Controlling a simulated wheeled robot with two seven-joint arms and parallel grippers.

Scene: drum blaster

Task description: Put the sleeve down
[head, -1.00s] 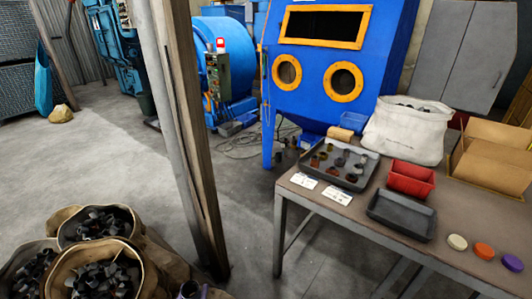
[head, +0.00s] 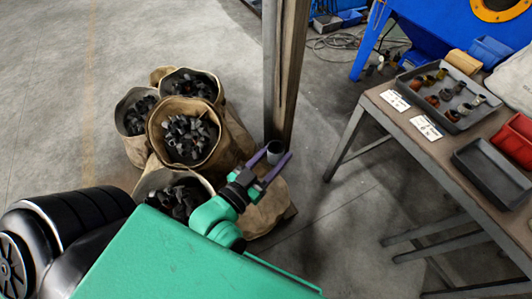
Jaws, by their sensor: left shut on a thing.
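My left gripper (head: 271,163), with purple fingers, is shut on a small grey sleeve (head: 274,148). The sleeve stands between the fingertips with its round dark opening facing up. In the picture it lies just in front of the foot of the post, right of the sacks; I cannot tell its exact height above the floor. My right gripper is out of view.
Several open sacks (head: 158,133) of dark metal pieces stand left of the gripper. A wooden post (head: 289,75) rises behind it. A table (head: 425,148) at the right holds a parts tray (head: 452,118), an empty dark tray (head: 487,172) and a red bin (head: 517,138).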

